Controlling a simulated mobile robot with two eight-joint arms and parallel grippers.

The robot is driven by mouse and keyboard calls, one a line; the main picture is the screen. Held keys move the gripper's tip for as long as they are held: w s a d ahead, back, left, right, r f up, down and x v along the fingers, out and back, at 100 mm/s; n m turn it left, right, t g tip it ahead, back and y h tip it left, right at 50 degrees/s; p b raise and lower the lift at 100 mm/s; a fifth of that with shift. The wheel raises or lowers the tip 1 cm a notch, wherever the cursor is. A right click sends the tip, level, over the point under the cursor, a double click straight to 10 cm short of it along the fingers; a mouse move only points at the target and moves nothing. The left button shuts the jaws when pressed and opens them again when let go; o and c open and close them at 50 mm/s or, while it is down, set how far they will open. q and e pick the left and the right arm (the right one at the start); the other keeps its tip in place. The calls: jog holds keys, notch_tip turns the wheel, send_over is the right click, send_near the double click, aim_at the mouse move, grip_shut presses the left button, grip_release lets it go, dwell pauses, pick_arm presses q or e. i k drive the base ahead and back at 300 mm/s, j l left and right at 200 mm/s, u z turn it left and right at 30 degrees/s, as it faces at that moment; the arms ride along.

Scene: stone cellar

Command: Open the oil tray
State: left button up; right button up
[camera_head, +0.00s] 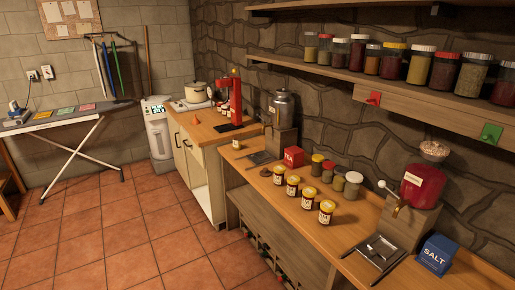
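A flat dark metal tray (261,158) lies on the wooden counter in front of a silver canister (282,108), which stands on a wooden block (281,142). A second metal tray (384,243) with a raised centre piece lies in front of a red labelled dispenser (423,184) on another wooden block (410,222). I cannot read a label that tells which is the oil tray. Neither of my grippers is in view.
A jar shelf (400,94) hangs above. An ironing board (50,122) stands left; the tiled floor (130,230) is clear.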

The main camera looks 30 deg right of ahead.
aim_at(258, 158)
jog(key=i+l+z, duration=0.35)
jog(key=i, duration=1.2)
jog(key=i+z, duration=0.3)
jog(key=i, duration=1.3)
